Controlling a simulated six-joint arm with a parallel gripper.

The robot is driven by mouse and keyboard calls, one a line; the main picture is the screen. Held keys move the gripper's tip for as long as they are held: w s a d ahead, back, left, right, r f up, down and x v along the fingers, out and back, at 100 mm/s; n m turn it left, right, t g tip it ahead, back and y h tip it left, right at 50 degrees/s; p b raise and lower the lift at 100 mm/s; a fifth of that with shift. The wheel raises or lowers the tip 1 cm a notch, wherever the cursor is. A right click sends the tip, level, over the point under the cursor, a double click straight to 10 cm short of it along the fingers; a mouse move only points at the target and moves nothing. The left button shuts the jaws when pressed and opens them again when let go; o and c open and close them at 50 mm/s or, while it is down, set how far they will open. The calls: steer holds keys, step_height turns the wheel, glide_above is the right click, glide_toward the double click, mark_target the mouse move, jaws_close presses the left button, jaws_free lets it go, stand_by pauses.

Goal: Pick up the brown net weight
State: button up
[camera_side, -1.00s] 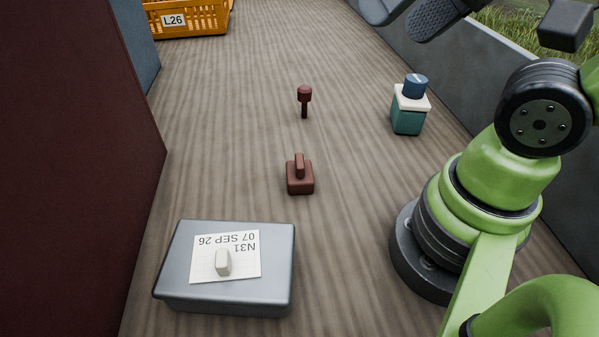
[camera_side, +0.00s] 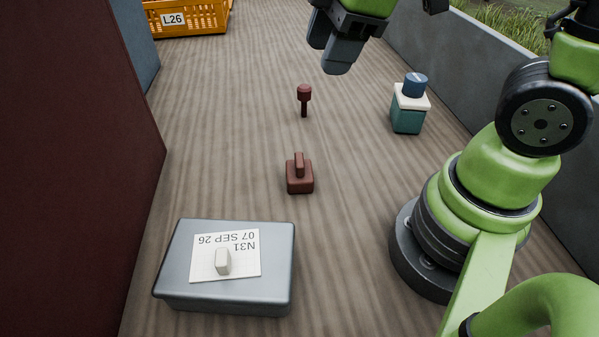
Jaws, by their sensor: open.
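A reddish-brown block with an upright grip on top (camera_side: 300,180) stands on the wooden floor near the middle of the side view; it looks like the brown net weight. Nothing touches it. My gripper (camera_side: 331,56) is at the top of the view, fingers pointing down. It is open and empty, well above and behind the brown weight in the picture. Its upper part is cut off by the frame edge.
A small dark red knobbed tool (camera_side: 304,98) stands behind the weight. A teal box with a blue cap (camera_side: 408,114) stands right. A grey box (camera_side: 271,281), with a labelled paper (camera_side: 245,268) and pale block on top, is front left. An orange crate (camera_side: 213,18) is far left.

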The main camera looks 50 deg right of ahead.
steer(key=w+f+n+g, duration=0.2)
steer(key=w+f+n, duration=0.1)
steer(key=f+n, duration=0.35)
steer(key=n+g+h, duration=0.1)
steer(key=n, duration=0.6)
glide_toward(299, 158)
steer(key=shift+n, duration=0.85)
step_height(299, 158, down, 5)
steer(key=shift+a+r, duration=0.1)
steer(key=shift+w+f, duration=0.1)
steer(key=shift+f, duration=2.7)
jaws_close()
